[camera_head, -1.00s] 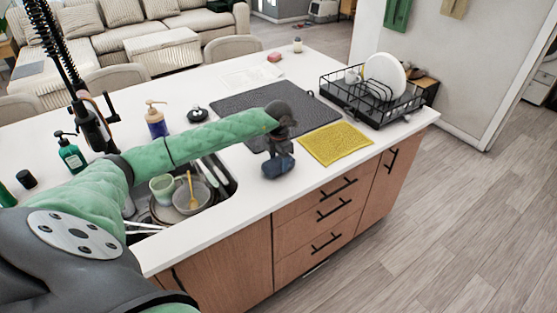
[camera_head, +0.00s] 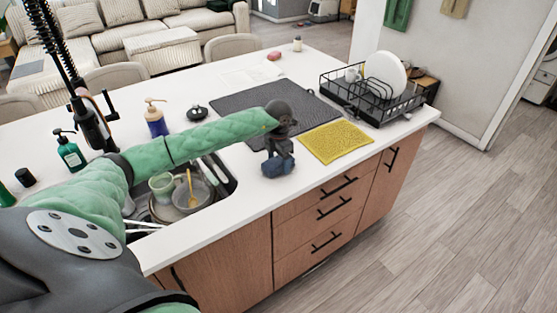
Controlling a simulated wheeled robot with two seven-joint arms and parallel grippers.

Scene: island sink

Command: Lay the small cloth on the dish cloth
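My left gripper (camera_head: 278,152) points down over the counter, just right of the sink. A crumpled blue cloth (camera_head: 278,166), which looks like the small cloth, is bunched at its fingertips. The gripper looks shut on it, though the fingertips are partly hidden. A yellow textured cloth (camera_head: 336,141), which looks like the dish cloth, lies flat near the counter's front edge, a little right of the gripper and apart from the blue cloth. My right gripper is not in view.
A dark grey mat (camera_head: 238,99) lies behind the gripper. A black dish rack (camera_head: 372,105) with a white plate (camera_head: 385,74) stands at the right end. The sink (camera_head: 228,188) holds dishes. Soap bottles (camera_head: 155,121) stand behind it. Bare counter surrounds the yellow cloth's front edge.

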